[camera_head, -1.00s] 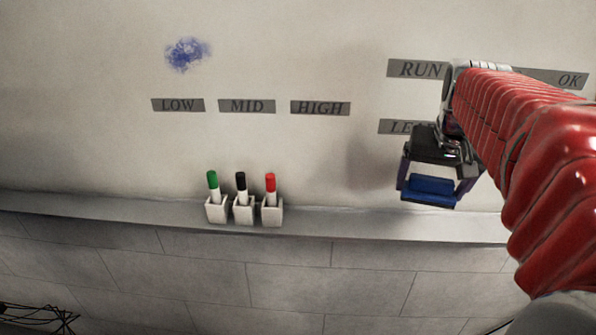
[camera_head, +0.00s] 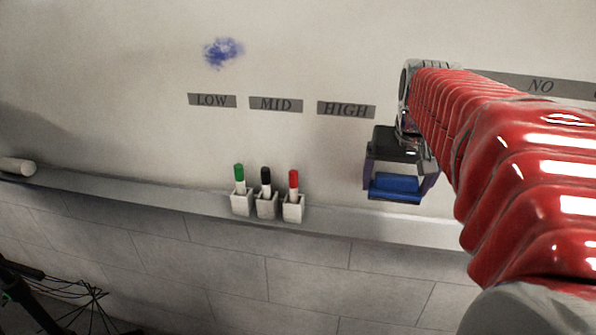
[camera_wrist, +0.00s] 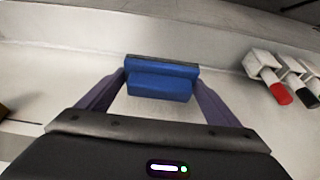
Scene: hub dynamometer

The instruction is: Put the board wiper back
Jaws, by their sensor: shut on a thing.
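The board wiper (camera_head: 395,188) is a blue block with a dark edge strip. My gripper (camera_head: 398,180) is shut on it, in front of the board and close to the ledge (camera_head: 345,222) at the right. In the wrist view the blue wiper (camera_wrist: 162,86) sits between the two purple fingers of my gripper (camera_wrist: 160,90). I cannot tell whether the wiper touches the board or ledge. My red arm hides the right part of the board.
Green, black (camera_head: 265,180) and red (camera_head: 293,184) markers stand in white holders on the ledge. A pale cylinder (camera_head: 18,167) lies at its left end. The ledge between is bare. A blue smudge (camera_head: 222,51) marks the board above LOW.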

